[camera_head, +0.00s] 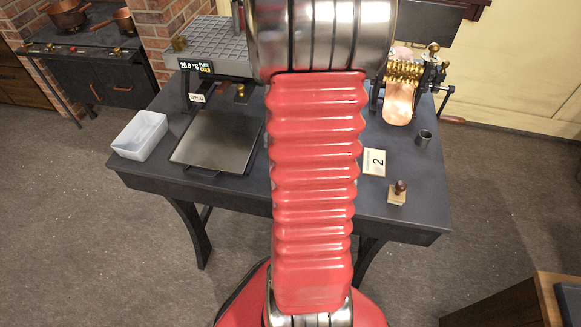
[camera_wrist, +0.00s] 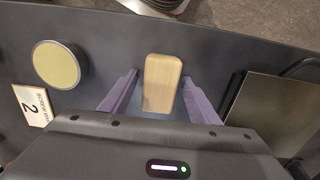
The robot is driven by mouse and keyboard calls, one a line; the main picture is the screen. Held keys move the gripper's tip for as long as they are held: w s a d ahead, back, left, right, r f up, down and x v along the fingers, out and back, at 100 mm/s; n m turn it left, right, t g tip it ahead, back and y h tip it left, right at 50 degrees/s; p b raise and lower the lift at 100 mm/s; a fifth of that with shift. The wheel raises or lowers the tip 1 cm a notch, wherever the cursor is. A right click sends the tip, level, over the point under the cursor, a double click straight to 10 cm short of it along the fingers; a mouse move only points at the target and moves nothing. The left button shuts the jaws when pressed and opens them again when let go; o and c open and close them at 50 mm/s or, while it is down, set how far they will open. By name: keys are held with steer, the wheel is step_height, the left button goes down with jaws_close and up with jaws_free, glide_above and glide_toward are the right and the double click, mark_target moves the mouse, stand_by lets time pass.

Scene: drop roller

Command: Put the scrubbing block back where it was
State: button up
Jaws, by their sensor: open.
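A pale wooden block (camera_wrist: 161,83), which looks like the scrubbing block, shows in the wrist view on the dark table. My gripper (camera_wrist: 158,79) is open, with one purple finger on each side of the block. A gap shows between each fingertip and the block, and I cannot tell how high the fingers are above the table. In the head view my red arm hides the block and the gripper.
A round tin with a yellowish top (camera_wrist: 57,64) and a card marked 2 (camera_wrist: 33,106) lie left of the block. A metal tray (camera_wrist: 262,115) lies right.

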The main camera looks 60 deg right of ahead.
step_height(320, 180, up, 12)
stand_by(0.6)
steer(key=shift+r, duration=0.1)
stand_by(0.6)
steer(key=w+a+r+n+t, duration=0.1)
steer(key=a+r+n, duration=0.3)
steer(key=a, duration=0.6)
steer(key=w+a+r+n+t, duration=0.1)
steer(key=a+n, duration=0.4)
steer(key=a, duration=0.5)
steer(key=a+r+n+t, duration=0.3)
steer(key=a+r, duration=0.3)
steer(key=a, duration=0.4)
steer(key=shift+w+a+r+n+t, duration=0.3)
steer(key=shift+w+a+n, duration=0.1)
steer(key=shift+n, duration=0.3)
steer(key=shift+d, duration=0.1)
steer(key=shift+c, duration=0.2)
